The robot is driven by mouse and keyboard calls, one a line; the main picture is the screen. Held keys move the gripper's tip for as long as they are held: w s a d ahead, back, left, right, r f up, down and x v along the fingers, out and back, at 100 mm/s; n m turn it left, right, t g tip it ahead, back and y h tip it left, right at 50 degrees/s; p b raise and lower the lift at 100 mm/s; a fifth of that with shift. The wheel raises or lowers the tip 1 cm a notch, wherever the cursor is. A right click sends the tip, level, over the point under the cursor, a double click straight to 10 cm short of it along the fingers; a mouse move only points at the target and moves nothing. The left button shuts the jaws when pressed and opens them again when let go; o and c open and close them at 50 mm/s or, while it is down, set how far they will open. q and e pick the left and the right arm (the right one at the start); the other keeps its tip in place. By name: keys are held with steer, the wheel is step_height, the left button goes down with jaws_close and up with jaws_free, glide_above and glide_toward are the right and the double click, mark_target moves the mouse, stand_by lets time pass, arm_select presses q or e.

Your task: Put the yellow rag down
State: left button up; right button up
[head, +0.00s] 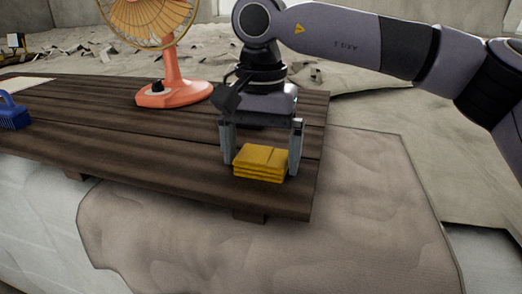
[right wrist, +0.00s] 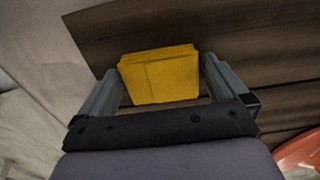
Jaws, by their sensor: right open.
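The yellow rag (head: 260,163) is folded into a small layered stack. It lies at the front right part of the dark wooden table (head: 130,140), near the table's right end. My right gripper (head: 262,170) is open and points down, with one finger on each side of the rag. In the right wrist view the rag (right wrist: 160,75) sits between the two spread fingers (right wrist: 160,88), with a narrow gap showing on each side. My left gripper is not in view.
An orange fan (head: 172,92) stands at the back of the table. A blue brush (head: 13,112) is at the far left. The table's right and front edges are close to the rag. The table's middle is clear. Rubble lies on the floor behind.

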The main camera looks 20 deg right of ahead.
mark_target(261, 155)
steer(key=shift+f+b, duration=0.3)
steer(key=r, duration=0.7)
steer(key=shift+w+d+r, duration=0.1)
steer(key=shift+w+r, duration=0.15)
